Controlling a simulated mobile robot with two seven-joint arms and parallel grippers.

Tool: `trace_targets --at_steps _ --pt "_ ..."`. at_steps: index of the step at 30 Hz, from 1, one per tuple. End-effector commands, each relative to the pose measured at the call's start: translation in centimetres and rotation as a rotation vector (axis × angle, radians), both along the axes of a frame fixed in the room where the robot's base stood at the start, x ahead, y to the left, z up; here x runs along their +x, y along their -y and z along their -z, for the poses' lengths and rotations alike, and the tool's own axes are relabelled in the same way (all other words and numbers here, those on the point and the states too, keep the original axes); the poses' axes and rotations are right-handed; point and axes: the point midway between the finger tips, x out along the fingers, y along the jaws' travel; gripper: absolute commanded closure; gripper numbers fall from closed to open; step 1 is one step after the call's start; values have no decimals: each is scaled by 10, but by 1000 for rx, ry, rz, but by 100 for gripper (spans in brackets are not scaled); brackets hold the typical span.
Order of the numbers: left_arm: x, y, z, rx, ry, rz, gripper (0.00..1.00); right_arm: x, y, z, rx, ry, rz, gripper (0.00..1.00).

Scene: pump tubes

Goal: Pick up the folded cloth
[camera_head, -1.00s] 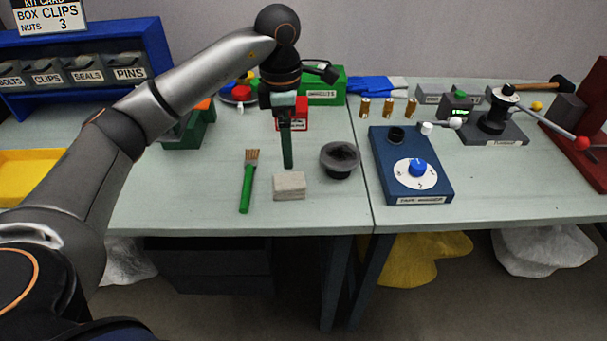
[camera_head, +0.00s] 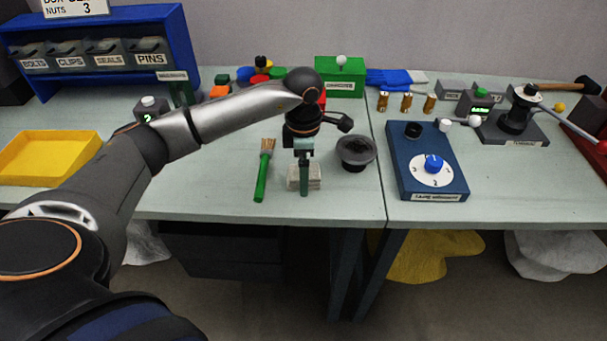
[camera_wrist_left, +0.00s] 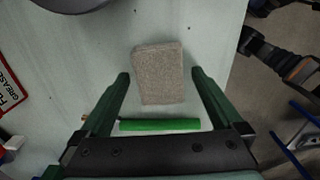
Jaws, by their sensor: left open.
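The folded cloth (camera_head: 313,181) is a small beige-grey stack on the table near its front edge. In the head view my left gripper (camera_head: 304,190) points down in front of it and hides its middle. In the left wrist view the cloth (camera_wrist_left: 159,74) lies ahead, its lower part between the two green fingers of my open, empty left gripper (camera_wrist_left: 160,82). The fingers stand apart from its sides. I cannot tell the exact height of the fingertips above the table. My right gripper is in neither view.
A green-handled brush (camera_head: 261,180) lies left of the cloth, and its handle (camera_wrist_left: 160,124) shows near the gripper base in the wrist view. A dark bowl (camera_head: 356,152) stands just right of the cloth. A blue dial box (camera_head: 425,161) is farther right. A yellow tray (camera_head: 48,157) is far left.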

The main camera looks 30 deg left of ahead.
Motion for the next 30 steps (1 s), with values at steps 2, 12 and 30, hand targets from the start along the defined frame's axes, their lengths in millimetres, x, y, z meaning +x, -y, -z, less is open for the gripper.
trace_targets --at_steps 2,12,30 --pt "0 0 4 -1 1 1 0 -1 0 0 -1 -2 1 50" --pt "0 0 4 -2 1 1 15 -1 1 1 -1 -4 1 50" --pt "0 0 4 -1 2 0 80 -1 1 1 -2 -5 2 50"
